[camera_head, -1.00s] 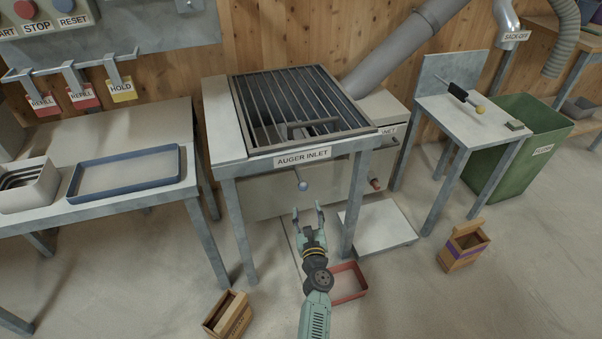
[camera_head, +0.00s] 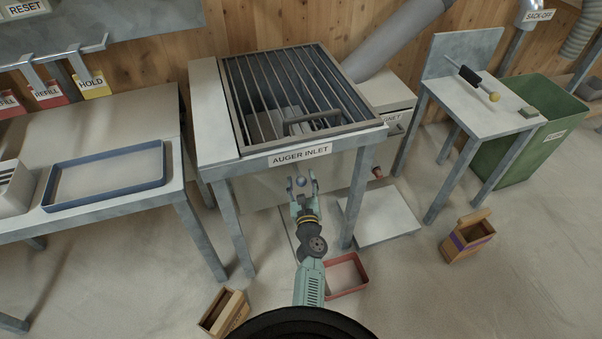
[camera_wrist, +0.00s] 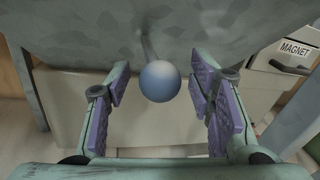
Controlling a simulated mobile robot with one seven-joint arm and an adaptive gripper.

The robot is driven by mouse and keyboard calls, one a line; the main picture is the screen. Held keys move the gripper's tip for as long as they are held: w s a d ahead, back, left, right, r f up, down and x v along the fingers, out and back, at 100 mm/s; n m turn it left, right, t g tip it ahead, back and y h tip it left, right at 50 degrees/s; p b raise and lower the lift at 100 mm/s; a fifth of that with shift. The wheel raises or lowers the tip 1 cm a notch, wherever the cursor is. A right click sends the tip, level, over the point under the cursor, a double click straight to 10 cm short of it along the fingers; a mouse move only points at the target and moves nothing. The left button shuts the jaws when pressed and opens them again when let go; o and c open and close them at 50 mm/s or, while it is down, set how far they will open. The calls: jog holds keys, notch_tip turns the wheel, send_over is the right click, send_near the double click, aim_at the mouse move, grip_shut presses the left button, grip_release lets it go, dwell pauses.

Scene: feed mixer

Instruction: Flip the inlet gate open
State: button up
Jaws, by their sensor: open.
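The bench labelled AUGER INLET (camera_head: 301,155) carries a barred grate (camera_head: 270,85) with a dark handle bar (camera_head: 335,115) near its front. The grate lies flat over the opening. Below the label, a blue-grey ball knob (camera_head: 300,182) sticks out under the front edge. In the wrist view the same knob (camera_wrist: 159,81) is large, on a thin grey rod (camera_wrist: 150,42) running back from it. My gripper (camera_head: 303,186) is open at the knob. In the wrist view its purple-padded fingers stand on either side of the knob, with a gap on both sides.
A MAGNET drawer (camera_wrist: 292,52) is at the right. The bench's metal legs (camera_head: 235,225) flank my arm. A red tray (camera_head: 346,275) and a wooden box (camera_head: 224,312) are on the floor nearby. A white platform (camera_head: 380,215) lies to the right under the bench.

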jog(key=shift+r, duration=0.1)
jog(key=shift+c, duration=0.5)
grip_shut()
dwell(0.4)
